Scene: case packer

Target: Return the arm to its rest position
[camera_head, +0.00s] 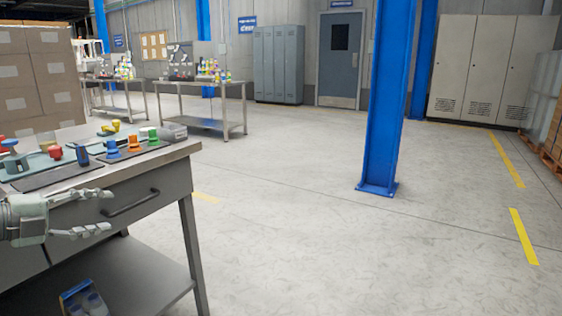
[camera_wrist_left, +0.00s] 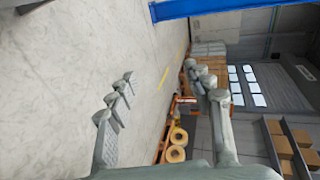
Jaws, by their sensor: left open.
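My left gripper (camera_head: 92,212) comes in from the left edge in the head view, in front of the workbench drawer. Its two fingers are spread apart with nothing between them. In the left wrist view my left gripper (camera_wrist_left: 168,92) also shows open and empty, with bare floor and distant pallets behind it. My right gripper is in neither view.
A metal workbench (camera_head: 150,172) with a drawer stands at the left, bearing several coloured parts on dark mats. A box with bottles (camera_head: 85,300) sits on its lower shelf. A blue column (camera_head: 385,110) stands beyond. The floor between is clear.

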